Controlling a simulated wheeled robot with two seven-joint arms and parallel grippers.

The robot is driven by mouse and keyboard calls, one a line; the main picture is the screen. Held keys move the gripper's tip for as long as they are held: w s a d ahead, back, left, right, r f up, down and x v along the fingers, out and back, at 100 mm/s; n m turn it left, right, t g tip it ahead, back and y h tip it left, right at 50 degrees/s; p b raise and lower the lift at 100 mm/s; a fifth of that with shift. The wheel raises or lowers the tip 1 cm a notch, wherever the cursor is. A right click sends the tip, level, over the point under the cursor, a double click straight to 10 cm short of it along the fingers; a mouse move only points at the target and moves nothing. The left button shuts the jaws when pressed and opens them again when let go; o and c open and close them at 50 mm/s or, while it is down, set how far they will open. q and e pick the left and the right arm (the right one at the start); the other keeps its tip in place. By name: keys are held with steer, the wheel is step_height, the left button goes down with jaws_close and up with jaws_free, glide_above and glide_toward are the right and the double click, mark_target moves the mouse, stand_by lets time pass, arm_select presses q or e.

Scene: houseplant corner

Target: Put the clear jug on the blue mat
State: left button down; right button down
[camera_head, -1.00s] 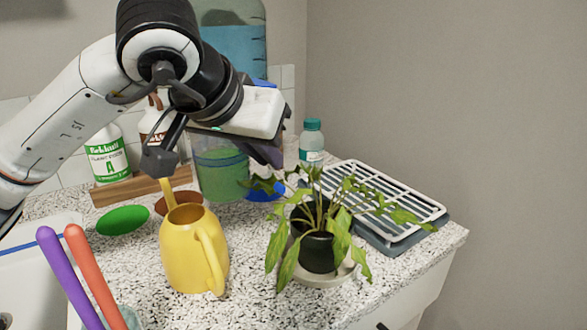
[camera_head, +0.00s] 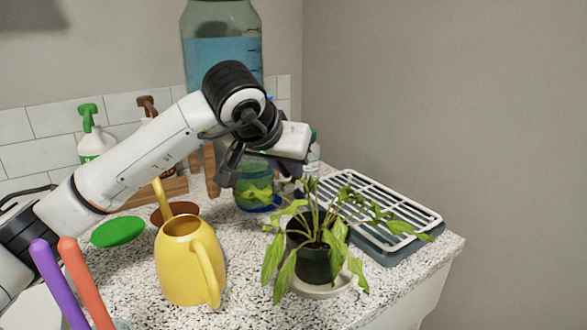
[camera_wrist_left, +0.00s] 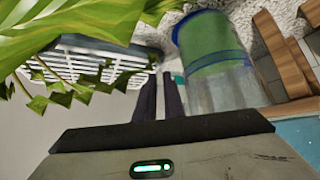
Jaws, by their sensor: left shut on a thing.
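The clear jug (camera_head: 253,190), with green contents and a blue band, is upright behind the plant. It is over the blue mat (camera_head: 265,208), whose edge shows around its base; whether the base touches the mat is hard to tell. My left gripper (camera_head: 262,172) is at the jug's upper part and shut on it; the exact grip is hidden. In the left wrist view the fingers (camera_wrist_left: 160,97) are close together beside the jug (camera_wrist_left: 213,62), and the mat (camera_wrist_left: 186,20) shows as a blue rim. My right gripper is not in view.
A potted plant (camera_head: 316,262) stands close in front, its leaves near my gripper. A slatted rack (camera_head: 385,210) is on the right. A yellow watering can (camera_head: 185,270) stands front left. A large container of blue liquid (camera_head: 222,60) is behind my arm.

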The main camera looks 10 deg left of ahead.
arm_select(q)
steer(key=shift+w+d+f, duration=0.1)
steer(key=shift+w+d, duration=0.05)
steer(key=shift+w, duration=0.45)
steer(key=shift+w+d+f, duration=0.1)
steer(key=shift+w+d, duration=0.05)
steer(key=shift+w, duration=0.4)
steer(key=shift+s+a+f, duration=0.1)
steer(key=shift+f, duration=0.25)
steer(key=c, duration=2.3)
jaws_free()
steer(key=shift+f, duration=0.25)
steer(key=o, duration=0.4)
steer(key=shift+o, duration=0.2)
steer(key=shift+s+r, duration=0.2)
steer(key=shift+r, duration=0.2)
steer(key=v, duration=1.1)
steer(key=shift+s, duration=0.2)
steer(key=shift+r, duration=0.15)
